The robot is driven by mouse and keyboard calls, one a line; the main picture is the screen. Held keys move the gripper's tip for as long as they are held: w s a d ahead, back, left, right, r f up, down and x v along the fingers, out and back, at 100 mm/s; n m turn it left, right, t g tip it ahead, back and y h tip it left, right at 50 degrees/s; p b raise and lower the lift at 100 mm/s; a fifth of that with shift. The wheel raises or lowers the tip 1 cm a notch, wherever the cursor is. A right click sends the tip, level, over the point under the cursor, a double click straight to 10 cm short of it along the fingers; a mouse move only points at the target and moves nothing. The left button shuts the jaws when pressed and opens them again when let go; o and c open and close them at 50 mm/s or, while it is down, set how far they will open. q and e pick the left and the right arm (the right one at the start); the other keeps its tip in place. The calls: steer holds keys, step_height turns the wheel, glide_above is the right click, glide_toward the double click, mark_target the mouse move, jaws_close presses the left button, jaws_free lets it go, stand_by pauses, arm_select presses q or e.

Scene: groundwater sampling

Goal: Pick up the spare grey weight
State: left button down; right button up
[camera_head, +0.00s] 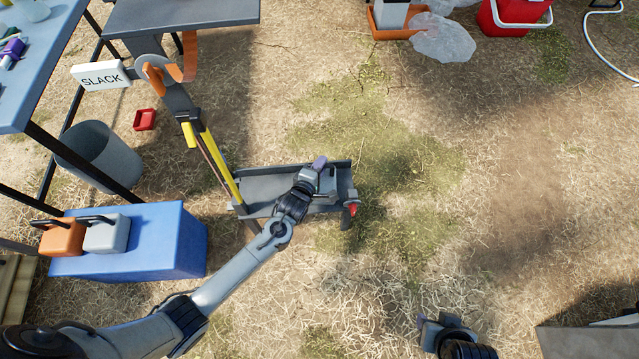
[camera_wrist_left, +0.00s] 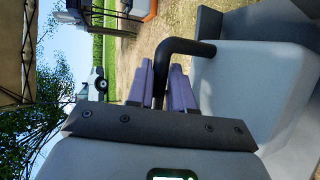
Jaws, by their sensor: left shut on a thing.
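Another grey weight (camera_head: 106,236) with a dark handle stands on the blue box (camera_head: 165,245), beside an orange weight (camera_head: 62,238). My right gripper (camera_head: 422,322) is low at the bottom edge; its jaws are unclear.
A yellow-and-grey lever (camera_head: 218,165) rises at the tray's left end, near a sign reading SLACK (camera_head: 101,77). A red knob (camera_head: 351,208) is at the tray's right end. A grey bin (camera_head: 98,155) stands at left. Open grass lies to the right.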

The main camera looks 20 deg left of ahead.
arm_select(q)
steer(key=shift+w+r, duration=0.1)
steer(key=shift+r, duration=0.2)
steer(key=shift+r, duration=0.1)
